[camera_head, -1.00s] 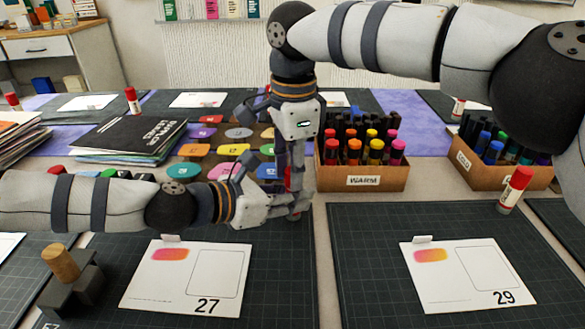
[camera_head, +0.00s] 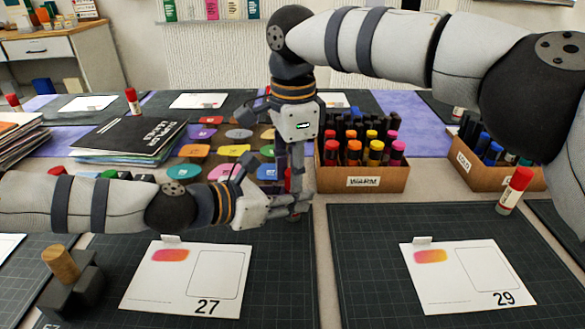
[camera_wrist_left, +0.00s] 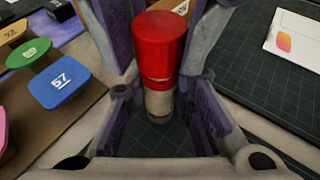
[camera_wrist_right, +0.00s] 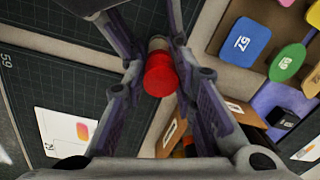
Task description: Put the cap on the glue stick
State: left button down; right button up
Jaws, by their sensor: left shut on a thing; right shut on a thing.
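My left gripper (camera_head: 292,207) reaches in from the left, low over the table between the two front mats, and is shut on the glue stick. The stick's pale body (camera_wrist_left: 160,105) shows in the left wrist view. My right gripper (camera_head: 296,185) points down from above, right at the left gripper, and is shut on the red cap (camera_wrist_right: 160,76). The cap also shows in the left wrist view (camera_wrist_left: 160,40), in line with the body and touching or nearly touching it. I cannot tell how far the cap is seated. In the head view the fingers hide most of both.
A WARM marker box (camera_head: 362,178) stands close to the right of the grippers. Coloured numbered pads (camera_head: 195,150) lie behind the left arm. Card 27 (camera_head: 150,290) and card 29 (camera_head: 450,290) lie on dark mats in front. Another glue stick (camera_head: 514,190) stands at right.

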pick_arm(q)
jog(key=shift+s+d+r, duration=0.15)
pick_arm(e)
jog(key=shift+s+d+f, duration=0.1)
jog(key=shift+f, duration=0.7)
jog(key=shift+s+a+r, duration=0.15)
jog(key=shift+a+r, duration=0.1)
jog(key=shift+r, duration=0.3)
dwell(0.8)
jog(key=shift+s+f, duration=0.1)
jog(key=shift+f, duration=0.55)
dwell(0.4)
jog(key=o, duration=0.5)
jog(key=shift+o, duration=0.2)
jog(key=shift+a+r, duration=0.1)
pick_arm(q)
jog(key=shift+d, duration=0.1)
pick_arm(e)
jog(key=shift+w+r, duration=0.25)
